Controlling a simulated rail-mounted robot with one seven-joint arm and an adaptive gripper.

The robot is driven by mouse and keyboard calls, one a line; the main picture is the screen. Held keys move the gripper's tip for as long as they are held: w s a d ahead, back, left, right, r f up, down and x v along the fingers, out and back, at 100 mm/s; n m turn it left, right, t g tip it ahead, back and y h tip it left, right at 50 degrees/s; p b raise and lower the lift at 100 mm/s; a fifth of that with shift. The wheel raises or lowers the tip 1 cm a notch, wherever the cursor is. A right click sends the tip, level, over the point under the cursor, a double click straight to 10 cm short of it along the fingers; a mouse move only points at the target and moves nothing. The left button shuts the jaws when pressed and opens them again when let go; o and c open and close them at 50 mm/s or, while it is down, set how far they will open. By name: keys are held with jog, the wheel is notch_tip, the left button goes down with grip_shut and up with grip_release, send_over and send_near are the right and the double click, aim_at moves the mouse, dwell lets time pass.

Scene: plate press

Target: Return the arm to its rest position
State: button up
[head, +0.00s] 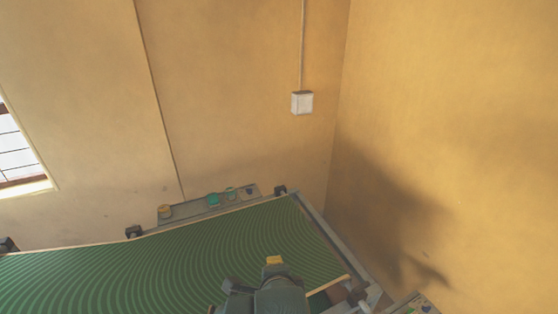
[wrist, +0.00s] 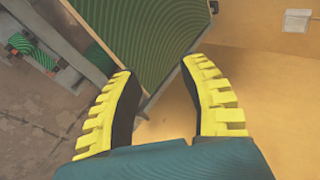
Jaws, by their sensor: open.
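My gripper (wrist: 162,102) shows in the wrist view with its two yellow ridged fingers spread wide apart. It is open, and nothing is between the fingers. Beyond the fingertips is the corner of a green striped plate or bed (wrist: 145,35) with a pale edge. In the head view, a dark part of my arm with a yellow patch shows at the bottom centre, in front of the green striped surface (head: 170,260). The fingertips are not visible in the head view.
A grey frame with dark clamps (head: 134,232) edges the green surface. A ledge with small coloured items (head: 213,199) lies along its back. Yellow walls (head: 440,120) meet at a corner behind it, with a white box (head: 302,102) on the wall. A window (head: 18,150) is at left.

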jog(key=s+d+r+n+t+h+p, duration=0.1)
jog(key=s+d+r+n+t, duration=0.1)
jog(key=d+r+t, duration=0.3)
jog(key=s+d+r+n, duration=0.1)
jog(key=d+r, duration=0.2)
jog(key=r, duration=0.5)
jog(key=s+r+n+t, duration=0.4)
jog(key=s+r+n, duration=0.1)
jog(key=r, duration=0.4)
jog(key=s+d+r+n+t, duration=0.1)
jog(key=s+r+n+t, duration=0.3)
jog(key=r, duration=0.6)
jog(key=shift+s+d+r+n+h, duration=0.15)
jog(key=shift+s+d+n+h, duration=0.15)
jog(key=shift+s+n, duration=1.2)
jog(key=shift+w, duration=0.25)
